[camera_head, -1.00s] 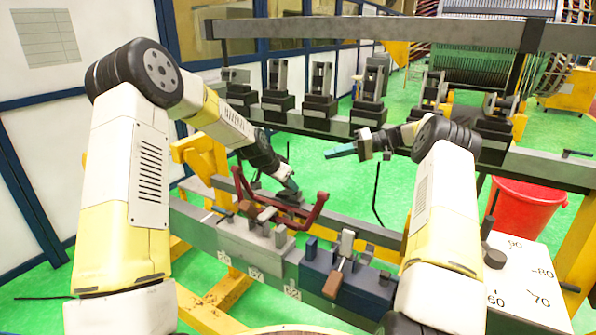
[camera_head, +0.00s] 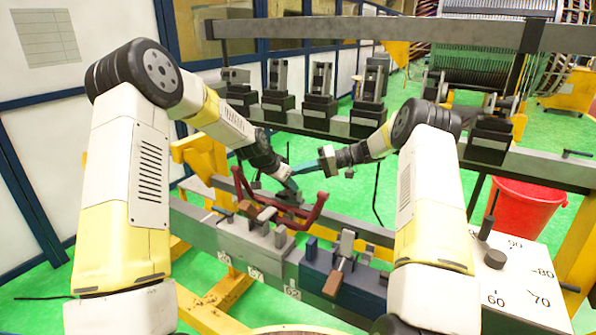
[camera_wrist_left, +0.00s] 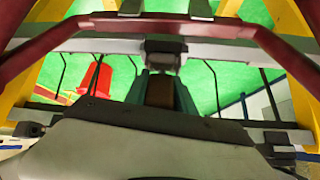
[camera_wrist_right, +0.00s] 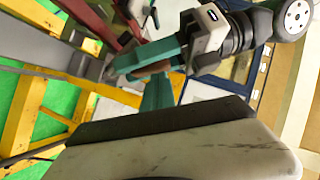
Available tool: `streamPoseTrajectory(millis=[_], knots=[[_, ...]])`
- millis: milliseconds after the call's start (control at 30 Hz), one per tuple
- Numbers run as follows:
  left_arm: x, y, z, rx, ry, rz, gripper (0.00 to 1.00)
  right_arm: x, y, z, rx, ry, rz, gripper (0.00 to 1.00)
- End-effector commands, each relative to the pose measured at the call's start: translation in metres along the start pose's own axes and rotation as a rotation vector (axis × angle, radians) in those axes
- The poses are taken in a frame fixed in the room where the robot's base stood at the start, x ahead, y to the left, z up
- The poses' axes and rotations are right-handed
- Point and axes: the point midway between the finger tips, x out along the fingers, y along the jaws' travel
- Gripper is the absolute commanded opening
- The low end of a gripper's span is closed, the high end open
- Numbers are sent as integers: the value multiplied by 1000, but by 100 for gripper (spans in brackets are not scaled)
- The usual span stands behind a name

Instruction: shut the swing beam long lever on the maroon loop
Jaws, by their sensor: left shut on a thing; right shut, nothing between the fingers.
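The maroon loop (camera_head: 319,210) stands as a wide U on the near beam's clamps; it also crosses the left wrist view (camera_wrist_left: 150,30). My left gripper (camera_head: 291,186) is inside the loop's span, near its back. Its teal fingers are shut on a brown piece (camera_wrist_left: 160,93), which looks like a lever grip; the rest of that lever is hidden. My right gripper (camera_head: 325,160) is shut and empty, just above and right of the left one. In the right wrist view its teal fingers (camera_wrist_right: 158,92) are close to the left gripper (camera_wrist_right: 148,57); contact cannot be told.
A grey clamp block (camera_head: 250,240) and a blue one (camera_head: 318,275) with a brown-handled lever (camera_head: 336,280) sit on the near beam. Several black clamps (camera_head: 278,100) line the rear rail. A red bucket (camera_head: 525,208) and a marked white panel (camera_head: 525,285) are at right.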

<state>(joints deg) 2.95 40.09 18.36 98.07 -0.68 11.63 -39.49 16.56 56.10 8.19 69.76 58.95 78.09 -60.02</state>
Motion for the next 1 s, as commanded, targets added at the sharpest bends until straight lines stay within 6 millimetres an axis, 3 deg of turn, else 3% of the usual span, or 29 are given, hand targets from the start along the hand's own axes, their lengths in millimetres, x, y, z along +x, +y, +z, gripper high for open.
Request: streamPoseTrajectory(millis=[33, 667, 700, 800, 1000], knots=[[4, 5, 7, -3, -16, 13, 0, 0, 0, 0, 0, 0, 0, 0], [3, 5, 3, -1, -8, 11, 0, 12, -2, 13, -47, -8, 30, 0], [2, 5, 3, -1, -7, 10, 33, 12, -2, 13, -47, -9, 29, 0], [2, 4, 2, 0, -5, 8, 51, 12, -2, 13, -47, -8, 29, 0], [1, 2, 1, 0, -3, 5, 51, 10, -2, 11, -49, -3, 32, 0]])
